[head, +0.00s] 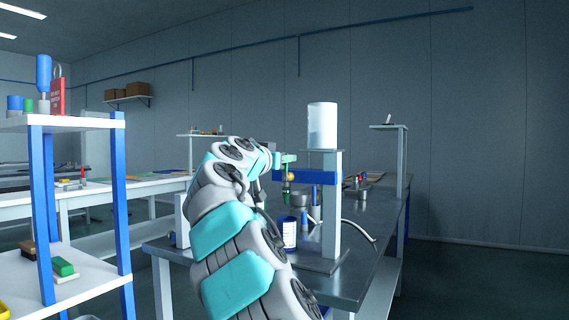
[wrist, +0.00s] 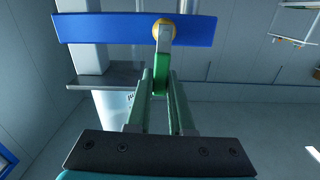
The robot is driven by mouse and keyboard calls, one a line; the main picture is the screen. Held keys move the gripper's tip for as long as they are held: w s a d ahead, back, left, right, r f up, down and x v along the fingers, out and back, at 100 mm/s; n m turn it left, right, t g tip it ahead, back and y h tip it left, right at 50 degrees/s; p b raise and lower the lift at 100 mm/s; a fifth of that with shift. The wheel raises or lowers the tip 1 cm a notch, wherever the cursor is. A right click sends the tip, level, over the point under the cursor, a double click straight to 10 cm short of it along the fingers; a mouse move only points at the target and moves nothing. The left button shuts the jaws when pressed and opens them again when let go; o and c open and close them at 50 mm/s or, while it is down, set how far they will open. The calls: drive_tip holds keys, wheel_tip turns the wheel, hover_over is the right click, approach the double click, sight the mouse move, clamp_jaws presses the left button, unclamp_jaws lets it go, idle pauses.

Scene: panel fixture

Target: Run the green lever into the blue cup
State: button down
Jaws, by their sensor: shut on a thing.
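The green lever (wrist: 161,70) hangs from a grey arm at a yellow pivot (wrist: 163,28) on the blue bar (wrist: 110,30). My gripper (wrist: 160,82) is shut on the lever, with one finger on each side of it. In the head view my gripper (head: 284,160) is at the left end of the blue bar (head: 322,177), partly hidden by my arm. The blue cup (head: 290,233), with a white label, stands upright on the metal table below the bar. The cup's inside is not visible, and I cannot tell what it holds.
A white tank (head: 322,126) sits on top of the grey post (head: 331,215) beside the cup. A metal bowl (head: 301,198) and a curved hose (head: 358,231) are behind it on the table (head: 352,272). A white shelf unit (head: 78,122) stands at the left.

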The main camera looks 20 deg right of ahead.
drive_tip(key=b, duration=0.1)
drive_tip(key=m+b, duration=0.1)
drive_tip(key=shift+s+d+f+m+b, duration=0.2)
drive_tip(key=shift+f+m+b, duration=0.1)
drive_tip(key=shift+f+b, duration=0.05)
drive_tip(key=shift+s+d+r+m+b, duration=0.1)
drive_tip(key=shift+s+r+m+b, duration=0.2)
drive_tip(key=shift+m, duration=0.2)
drive_tip(key=c, duration=0.8)
unclamp_jaws()
drive_tip(key=b+v, duration=0.2)
drive_tip(key=v, duration=0.5)
drive_tip(key=shift+s+a, duration=0.2)
drive_tip(key=shift+a, duration=0.1)
